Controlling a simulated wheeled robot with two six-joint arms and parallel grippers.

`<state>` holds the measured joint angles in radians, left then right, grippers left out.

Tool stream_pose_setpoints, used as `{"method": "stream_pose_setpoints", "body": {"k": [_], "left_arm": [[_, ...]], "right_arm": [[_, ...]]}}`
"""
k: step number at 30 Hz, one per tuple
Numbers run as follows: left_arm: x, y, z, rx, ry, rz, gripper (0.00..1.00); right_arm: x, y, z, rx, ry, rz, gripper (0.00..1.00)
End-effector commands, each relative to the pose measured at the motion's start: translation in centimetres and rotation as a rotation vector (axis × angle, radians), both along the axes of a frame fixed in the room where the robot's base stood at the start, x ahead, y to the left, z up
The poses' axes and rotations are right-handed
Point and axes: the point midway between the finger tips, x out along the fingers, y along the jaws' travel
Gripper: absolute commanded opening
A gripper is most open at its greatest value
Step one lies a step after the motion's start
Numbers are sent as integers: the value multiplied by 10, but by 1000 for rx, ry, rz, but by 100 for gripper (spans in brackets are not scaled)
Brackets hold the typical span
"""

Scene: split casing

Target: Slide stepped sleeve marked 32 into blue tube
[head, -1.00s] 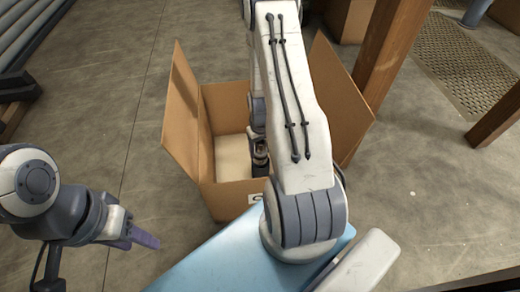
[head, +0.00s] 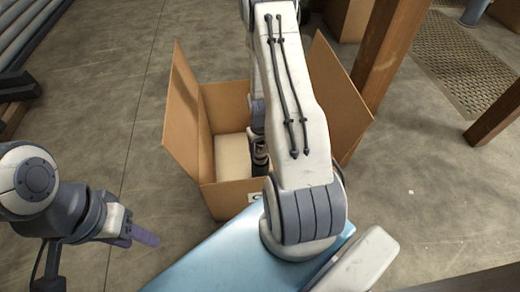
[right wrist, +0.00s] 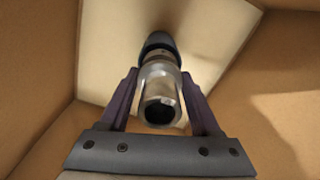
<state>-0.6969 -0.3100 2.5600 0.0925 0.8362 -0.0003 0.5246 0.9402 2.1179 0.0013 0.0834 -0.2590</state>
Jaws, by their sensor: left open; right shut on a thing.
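A shiny metal stepped sleeve (right wrist: 160,95) sits between the purple fingers of my right gripper (right wrist: 160,78) in the right wrist view. My right gripper is shut on it, with the open end towards the camera. No number can be read on it. At its far end is a dark blue-grey cylinder (right wrist: 158,42), perhaps the blue tube; whether the sleeve is inside it or only against it, I cannot tell. In the head view my arm mostly hides both. My left gripper (head: 143,236) is at the lower left, apart from the box and empty.
The right gripper is inside an open cardboard box (head: 187,110) with raised flaps and a pale floor. A light blue surface (head: 205,262) lies in front of it. Wooden posts (head: 395,45) stand at the right.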

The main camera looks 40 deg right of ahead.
Motion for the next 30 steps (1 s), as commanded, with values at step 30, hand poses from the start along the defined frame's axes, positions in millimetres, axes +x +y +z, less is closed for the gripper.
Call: {"method": "stream_pose_setpoints", "body": {"k": [30], "left_arm": [[0, 0, -16, 0, 0, 0, 50]], "right_arm": [[1, -1, -27, -2, -3, 0, 0]]}}
